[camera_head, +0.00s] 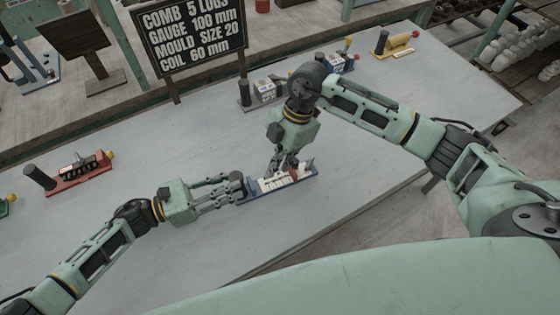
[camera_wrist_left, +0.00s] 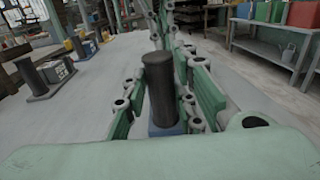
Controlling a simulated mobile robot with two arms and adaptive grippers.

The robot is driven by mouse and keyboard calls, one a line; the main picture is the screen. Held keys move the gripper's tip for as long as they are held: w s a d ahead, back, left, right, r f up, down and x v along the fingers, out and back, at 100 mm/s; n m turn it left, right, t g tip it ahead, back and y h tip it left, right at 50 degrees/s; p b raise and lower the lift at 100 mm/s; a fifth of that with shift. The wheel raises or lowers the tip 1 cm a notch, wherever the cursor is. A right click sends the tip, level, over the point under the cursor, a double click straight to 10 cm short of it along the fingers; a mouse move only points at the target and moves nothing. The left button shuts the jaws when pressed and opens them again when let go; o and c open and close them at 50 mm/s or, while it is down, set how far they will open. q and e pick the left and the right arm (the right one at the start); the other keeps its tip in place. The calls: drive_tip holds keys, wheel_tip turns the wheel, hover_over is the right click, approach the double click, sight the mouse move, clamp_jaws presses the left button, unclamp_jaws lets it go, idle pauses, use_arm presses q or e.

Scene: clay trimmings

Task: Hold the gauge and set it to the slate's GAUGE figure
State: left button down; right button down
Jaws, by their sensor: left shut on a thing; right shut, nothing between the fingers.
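The slate (camera_head: 190,35) stands at the back of the table; its GAUGE line reads 100 mm. The gauge (camera_head: 312,172), a blue base with a pale marked strip and a red-brown part, lies near the table's front edge. My left gripper (camera_head: 232,190) is shut on the dark upright post at its left end; the left wrist view shows this post (camera_wrist_left: 158,90) between the fingers, with the blue base (camera_wrist_left: 165,130) below. My right gripper (camera_head: 283,164) is shut with nothing between its fingers, pointing down at the gauge's middle, close to the red-brown part. The fingers hide the setting.
A red-based device (camera_head: 72,178) with a dark post stands at the left. A device with a white block (camera_head: 262,91), a blue one (camera_head: 337,63) and a yellow one (camera_head: 395,46) stand along the back. A dark board (camera_head: 80,35) stands back left. The table between is clear.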

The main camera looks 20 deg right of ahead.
drive_tip(key=a, duration=0.1)
drive_tip(key=s+a, duration=0.1)
drive_tip(key=a, duration=0.1)
drive_tip(key=shift+s+a, duration=0.15)
drive_tip(key=v, duration=0.9)
drive_tip(key=w+d+f+m, duration=0.1)
drive_tip(key=w+d+m, duration=0.2)
drive_tip(key=d+m, duration=1.05)
drive_tip(key=w+d+m, duration=0.3)
drive_tip(key=d+m, duration=0.2)
drive_tip(key=m, duration=1.8)
drive_tip(key=shift+n+y, duration=0.25)
drive_tip(key=shift+y, duration=0.05)
drive_tip(key=x, duration=1)
drive_tip(key=shift+s+f, duration=0.15)
drive_tip(key=shift+s, duration=0.25)
drive_tip(key=shift+s+a, duration=0.2)
drive_tip(key=shift+a, duration=0.4)
drive_tip(key=shift+s+a, duration=0.2)
drive_tip(key=shift+a, duration=0.45)
drive_tip(key=shift+s+a, duration=0.2)
drive_tip(key=shift+a, duration=0.3)
